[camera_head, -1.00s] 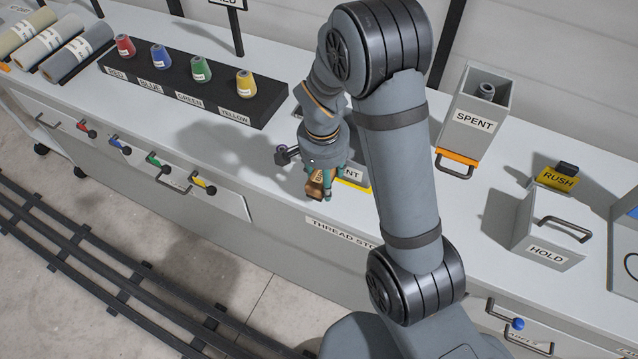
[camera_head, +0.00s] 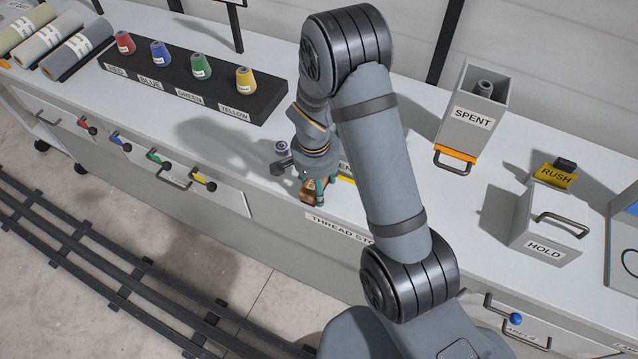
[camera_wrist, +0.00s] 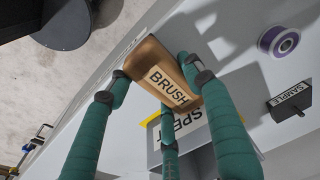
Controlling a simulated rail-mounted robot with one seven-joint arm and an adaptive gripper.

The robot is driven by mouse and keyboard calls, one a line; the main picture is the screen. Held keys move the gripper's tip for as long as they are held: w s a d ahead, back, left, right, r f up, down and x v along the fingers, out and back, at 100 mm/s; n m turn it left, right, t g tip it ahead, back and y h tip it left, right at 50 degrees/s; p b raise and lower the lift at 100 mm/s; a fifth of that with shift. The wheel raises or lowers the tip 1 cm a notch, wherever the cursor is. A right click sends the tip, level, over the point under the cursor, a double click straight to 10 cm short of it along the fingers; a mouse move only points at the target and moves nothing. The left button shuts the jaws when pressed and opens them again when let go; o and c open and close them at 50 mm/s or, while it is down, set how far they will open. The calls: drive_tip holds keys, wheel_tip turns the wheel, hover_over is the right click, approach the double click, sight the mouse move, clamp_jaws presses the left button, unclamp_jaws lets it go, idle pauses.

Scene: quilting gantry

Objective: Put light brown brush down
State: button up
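The light brown brush (camera_head: 311,197) is a small block at the front edge of the counter in the head view. In the wrist view the brush (camera_wrist: 150,62) shows a white label reading BRUSH. My gripper (camera_head: 318,190) has its green fingers closed around the brush, touching it on several sides. In the wrist view my gripper (camera_wrist: 160,82) has the brush between its fingertips. I cannot tell whether the brush touches the counter. The arm hides part of the counter behind it.
A partly hidden, yellow-edged label (camera_head: 345,169) is beside my gripper. A purple spool (camera_head: 282,147) stands behind it. A dark SAMPLE block (camera_wrist: 290,102) shows in the wrist view. A SPENT bin (camera_head: 474,118) and a HOLD box (camera_head: 546,245) stand to the right.

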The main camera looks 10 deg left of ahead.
drive_tip(key=o, duration=0.4)
drive_tip(key=r, duration=0.4)
drive_tip(key=s+r, duration=0.1)
drive_tip(key=r, duration=0.7)
drive_tip(key=shift+s+a+r, duration=0.1)
drive_tip(key=shift+s+r, duration=0.05)
drive_tip(key=shift+s, duration=0.1)
drive_tip(key=f, duration=0.4)
drive_tip(key=w+f, duration=0.1)
drive_tip(key=f, duration=0.7)
drive_tip(key=shift+w, duration=0.15)
drive_tip(key=shift+w+r+p, duration=0.1)
drive_tip(key=shift+r+p, duration=0.05)
drive_tip(key=shift+p, duration=0.3)
drive_tip(key=shift+r+b, duration=0.4)
drive_tip(key=shift+r, duration=1)
